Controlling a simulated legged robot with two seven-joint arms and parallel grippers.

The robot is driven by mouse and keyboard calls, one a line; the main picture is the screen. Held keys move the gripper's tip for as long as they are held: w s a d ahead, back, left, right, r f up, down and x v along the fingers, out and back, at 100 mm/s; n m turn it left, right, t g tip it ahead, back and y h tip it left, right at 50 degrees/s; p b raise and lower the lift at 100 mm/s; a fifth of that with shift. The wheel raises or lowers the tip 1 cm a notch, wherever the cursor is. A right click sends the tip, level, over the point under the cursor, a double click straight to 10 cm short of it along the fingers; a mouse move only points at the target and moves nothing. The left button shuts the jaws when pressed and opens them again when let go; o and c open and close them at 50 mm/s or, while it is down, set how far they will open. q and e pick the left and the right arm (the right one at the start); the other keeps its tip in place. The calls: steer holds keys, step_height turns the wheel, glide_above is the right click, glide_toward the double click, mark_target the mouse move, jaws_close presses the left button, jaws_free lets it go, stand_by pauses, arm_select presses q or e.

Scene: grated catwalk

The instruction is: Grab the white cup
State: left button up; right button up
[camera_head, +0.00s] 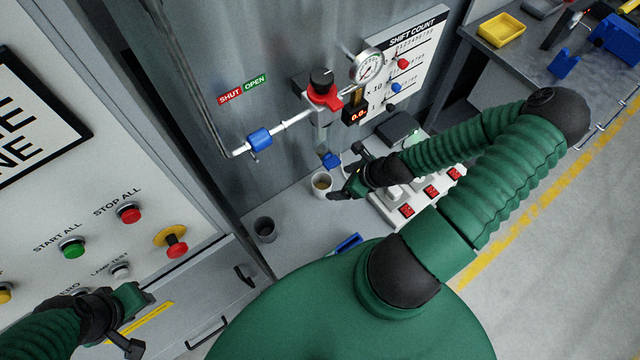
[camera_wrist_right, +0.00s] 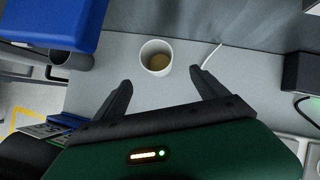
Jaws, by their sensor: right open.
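The white cup (camera_head: 321,186) stands upright on the grey ledge below the pipe and tap, with something brown inside. It also shows in the right wrist view (camera_wrist_right: 156,61), just beyond and between the fingertips. My right gripper (camera_head: 347,172) is open and empty, close to the cup on its right side in the head view. Its two dark fingers (camera_wrist_right: 160,79) point toward the cup with a gap left before it. My left gripper (camera_head: 139,320) is at the lower left, by the button panel, with its fingers spread and nothing between them.
A dark grey cup (camera_head: 265,230) stands left of the white cup. A white switch box (camera_head: 430,188) with red switches lies to the right. A blue item (camera_head: 347,243) lies at the ledge front.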

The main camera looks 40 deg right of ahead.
steer(key=p, duration=0.1)
glide_above(323, 185)
steer(key=s+a, duration=0.2)
step_height(323, 185, down, 8)
steer(key=shift+a+f, duration=0.1)
steer(key=shift+f, duration=0.1)
steer(key=shift+w+f, duration=0.2)
steer(key=shift+f, duration=0.15)
steer(key=shift+w+d+f, duration=0.1)
steer(key=shift+d+f, duration=0.05)
steer(key=shift+d, duration=0.2)
steer(key=c, duration=0.4)
steer(key=shift+a, duration=0.25)
steer(key=c, duration=1.2)
steer(key=shift+o, duration=0.2)
steer(key=shift+d, duration=0.1)
